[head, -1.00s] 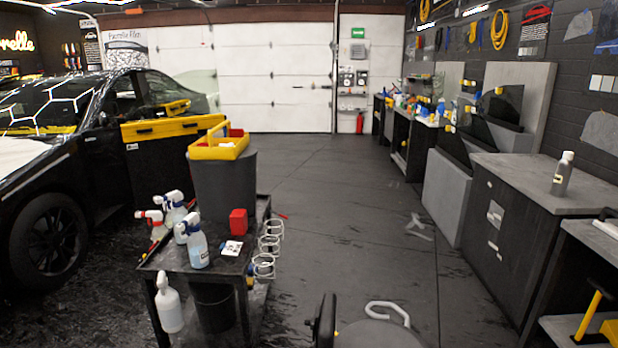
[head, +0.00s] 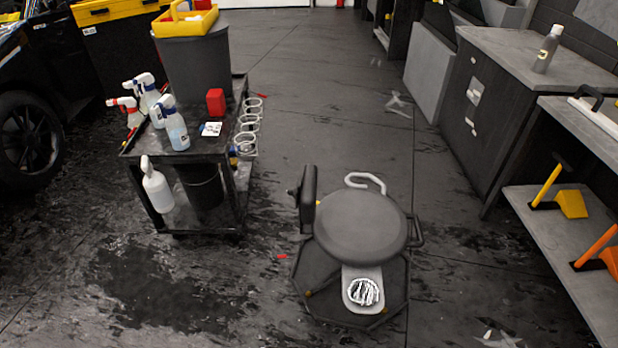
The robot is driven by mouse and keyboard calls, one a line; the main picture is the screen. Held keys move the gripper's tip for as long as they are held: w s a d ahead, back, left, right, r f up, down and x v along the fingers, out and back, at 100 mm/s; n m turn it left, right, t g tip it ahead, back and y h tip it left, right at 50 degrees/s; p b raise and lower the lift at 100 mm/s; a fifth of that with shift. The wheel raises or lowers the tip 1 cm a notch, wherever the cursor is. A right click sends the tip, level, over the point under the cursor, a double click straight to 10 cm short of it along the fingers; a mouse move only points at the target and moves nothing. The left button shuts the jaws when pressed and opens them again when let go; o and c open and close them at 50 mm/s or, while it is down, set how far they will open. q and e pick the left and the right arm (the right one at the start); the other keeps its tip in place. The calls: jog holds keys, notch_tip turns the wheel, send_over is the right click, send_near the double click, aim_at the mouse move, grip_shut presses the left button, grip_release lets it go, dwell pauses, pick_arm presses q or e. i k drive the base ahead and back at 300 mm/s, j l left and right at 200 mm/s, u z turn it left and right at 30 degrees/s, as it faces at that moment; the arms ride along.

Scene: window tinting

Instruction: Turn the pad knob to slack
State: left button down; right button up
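A low round seat (head: 360,226) with a dark grey top stands on a dark octagonal base (head: 325,290) at the lower middle of the head view. An upright black pad (head: 308,198) stands at its left side. A small dark knob-like part (head: 293,191) sticks out from the left of this pad; its setting is too small to read. A pale curved handle (head: 366,180) rises behind the seat, and a dark loop handle (head: 416,232) is at its right. Neither of my grippers is in view.
A black cart (head: 240,165) with spray bottles (head: 172,122) and a grey bin (head: 192,70) stands at left. A grey-topped cabinet (head: 500,110) and a shelf unit (head: 560,230) with yellow and orange tools line the right. Wet floor lies open around the seat.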

aim_at(291, 192)
jog(key=i+j+z, duration=0.35)
jog(key=j, duration=0.25)
jog(key=i+j+z, duration=0.2)
jog(key=j, duration=0.15)
jog(key=i+j+z, duration=0.15)
jog(key=j, duration=0.25)
jog(key=j+z, duration=0.2)
jog(key=j, duration=0.15)
jog(key=i+j+z, duration=0.15)
jog(key=j, duration=0.25)
jog(key=j+z, duration=0.2)
jog(key=j, duration=1.1)
